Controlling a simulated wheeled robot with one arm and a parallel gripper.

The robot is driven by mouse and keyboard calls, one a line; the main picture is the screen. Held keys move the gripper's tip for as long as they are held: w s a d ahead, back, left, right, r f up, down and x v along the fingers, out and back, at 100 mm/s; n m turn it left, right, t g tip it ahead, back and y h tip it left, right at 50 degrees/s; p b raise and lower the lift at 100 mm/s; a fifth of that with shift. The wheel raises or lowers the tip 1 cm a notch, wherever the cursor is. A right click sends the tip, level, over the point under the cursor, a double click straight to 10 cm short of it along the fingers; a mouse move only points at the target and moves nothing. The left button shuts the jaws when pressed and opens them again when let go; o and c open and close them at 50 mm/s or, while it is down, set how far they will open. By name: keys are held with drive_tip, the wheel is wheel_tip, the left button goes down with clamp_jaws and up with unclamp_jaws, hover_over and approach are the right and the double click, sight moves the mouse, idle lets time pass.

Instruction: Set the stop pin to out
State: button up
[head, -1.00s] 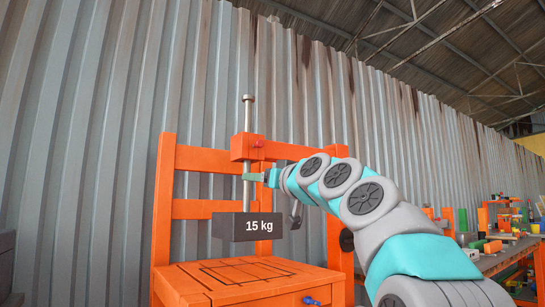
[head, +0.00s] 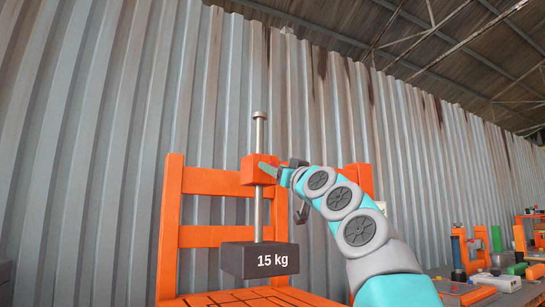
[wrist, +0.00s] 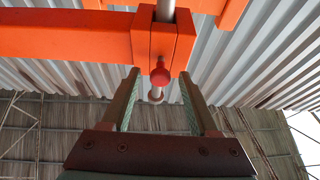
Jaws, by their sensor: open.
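The stop pin is a round red knob (wrist: 160,76) on the face of an orange block (wrist: 180,45) in the wrist view. A steel rod (head: 260,135) passes vertically through this block (head: 250,170), and a dark 15 kg weight (head: 235,262) hangs on the rod below. My gripper (wrist: 159,82) is open, with one finger on each side of the knob and gaps visible; contact cannot be told. In the head view my gripper (head: 269,168) is at the block and hides the knob.
The orange frame (head: 172,225) has posts and crossbars around the weight, with a gridded orange top (head: 235,298) beneath it. A corrugated metal wall (head: 110,120) stands behind. At the right is a bench (head: 440,285) with several coloured items.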

drive_tip(key=shift+w+a+r+p, duration=0.3)
drive_tip(key=shift+w+r, duration=0.1)
drive_tip(key=shift+r, duration=0.05)
drive_tip(key=shift+w+a+f, duration=0.1)
drive_tip(key=shift+w+a, duration=0.1)
drive_tip(key=shift+w, duration=0.1)
drive_tip(key=shift+c, duration=0.3)
clamp_jaws()
idle(0.6)
